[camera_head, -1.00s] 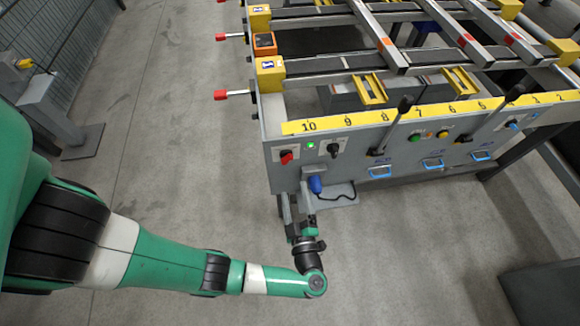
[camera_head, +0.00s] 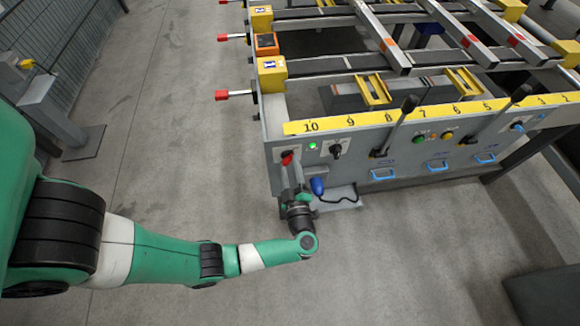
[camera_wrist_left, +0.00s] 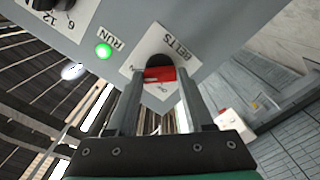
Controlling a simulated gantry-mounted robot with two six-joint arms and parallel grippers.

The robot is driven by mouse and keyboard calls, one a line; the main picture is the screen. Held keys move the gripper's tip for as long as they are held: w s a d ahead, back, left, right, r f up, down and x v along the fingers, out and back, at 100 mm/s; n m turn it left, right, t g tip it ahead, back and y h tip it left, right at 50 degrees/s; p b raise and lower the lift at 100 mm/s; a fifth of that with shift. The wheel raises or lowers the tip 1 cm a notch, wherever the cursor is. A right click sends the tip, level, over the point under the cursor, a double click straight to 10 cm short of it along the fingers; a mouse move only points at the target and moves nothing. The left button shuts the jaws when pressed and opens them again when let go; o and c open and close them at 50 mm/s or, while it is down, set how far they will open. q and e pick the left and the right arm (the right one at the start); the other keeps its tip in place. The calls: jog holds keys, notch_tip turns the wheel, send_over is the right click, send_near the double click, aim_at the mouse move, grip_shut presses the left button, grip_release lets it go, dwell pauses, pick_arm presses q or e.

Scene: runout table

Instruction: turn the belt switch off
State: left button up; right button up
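The belt switch (camera_head: 287,158) is a red-handled rotary knob at the left end of the grey front panel. In the left wrist view its red handle (camera_wrist_left: 159,74) lies crosswise on a white plate marked BELTS, and its dark base shows behind it. My left gripper (camera_head: 293,173) is just in front of the panel at the switch. In the wrist view its fingers are apart, one on each side of the red handle. A narrow gap seems to show at each side, but I cannot tell if either finger touches. My right gripper is not in view.
A lit green RUN lamp (camera_head: 313,146) and a black selector knob (camera_head: 336,150) sit right of the switch. A blue plug (camera_head: 317,186) with a cable is below. A tall black lever (camera_head: 397,122) stands farther right. The floor left of the table is clear.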

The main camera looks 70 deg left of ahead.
pick_arm(q)
grip_shut()
jog(key=shift+n, duration=0.4)
jog(key=n, duration=0.3)
jog(key=shift+n+b, duration=0.3)
jog(key=shift+b, duration=0.1)
jog(key=n+b, duration=0.1)
jog(key=n, duration=0.3)
jog(key=shift+f+n, duration=0.1)
jog(key=shift+n, duration=0.2)
jog(key=n+b, duration=0.2)
jog(key=n, duration=0.2)
jog(key=n+b, duration=0.2)
jog(key=n, duration=0.2)
jog(key=shift+n+b, duration=0.35)
jog(key=shift+n, duration=0.05)
